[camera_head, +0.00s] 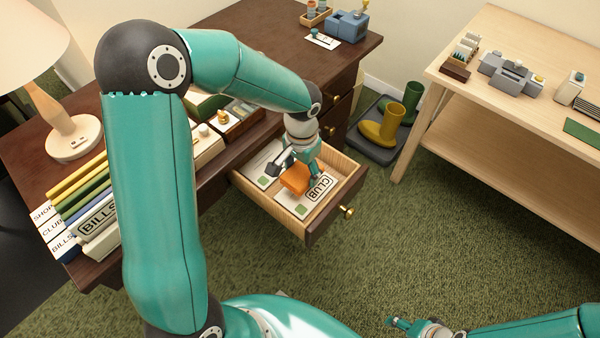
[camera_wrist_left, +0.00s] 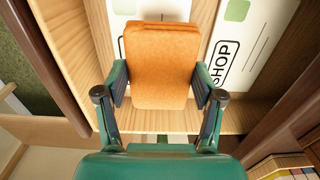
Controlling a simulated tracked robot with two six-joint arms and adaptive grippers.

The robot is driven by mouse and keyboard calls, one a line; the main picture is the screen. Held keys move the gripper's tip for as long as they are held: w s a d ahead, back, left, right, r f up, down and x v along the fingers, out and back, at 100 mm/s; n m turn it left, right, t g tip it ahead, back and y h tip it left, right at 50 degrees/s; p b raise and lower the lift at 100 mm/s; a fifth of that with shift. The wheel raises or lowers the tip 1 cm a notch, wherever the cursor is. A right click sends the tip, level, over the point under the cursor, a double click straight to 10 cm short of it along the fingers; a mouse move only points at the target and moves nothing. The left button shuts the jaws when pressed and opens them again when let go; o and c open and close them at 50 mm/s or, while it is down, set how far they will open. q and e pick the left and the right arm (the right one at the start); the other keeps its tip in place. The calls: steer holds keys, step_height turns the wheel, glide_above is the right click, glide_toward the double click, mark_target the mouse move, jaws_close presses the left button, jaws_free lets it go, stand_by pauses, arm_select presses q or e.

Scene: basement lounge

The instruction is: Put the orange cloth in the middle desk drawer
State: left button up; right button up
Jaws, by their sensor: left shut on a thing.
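The orange cloth (camera_head: 296,178) is a folded pad, held inside the open wooden drawer (camera_head: 345,195) of the dark brown desk. My left gripper (camera_head: 294,170) is shut on it. In the left wrist view the cloth (camera_wrist_left: 161,65) sits between the two fingers (camera_wrist_left: 160,95), over the light wood drawer bottom and white cards. I cannot tell whether the cloth touches the drawer bottom. My right gripper (camera_head: 402,323) is low at the bottom of the head view, over the carpet and away from the desk; its jaw opening is unclear.
Books and binders (camera_head: 85,205) and a lamp (camera_head: 70,135) stand on the desk at left. Boots (camera_head: 382,125) stand on a tray by the desk. A light wood table (camera_head: 450,85) is at right. Carpet in front is clear.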

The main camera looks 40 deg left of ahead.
mark_target(301, 172)
arm_select(q)
steer(key=shift+f, duration=0.8)
steer(key=shift+f+b, duration=0.65)
steer(key=shift+b, duration=0.05)
steer(key=o, duration=1.1)
steer(key=shift+r, duration=0.1)
steer(key=shift+r+p, duration=0.5)
steer(key=shift+p, duration=0.15)
step_height(301, 172, up, 12)
steer(key=p, duration=0.2)
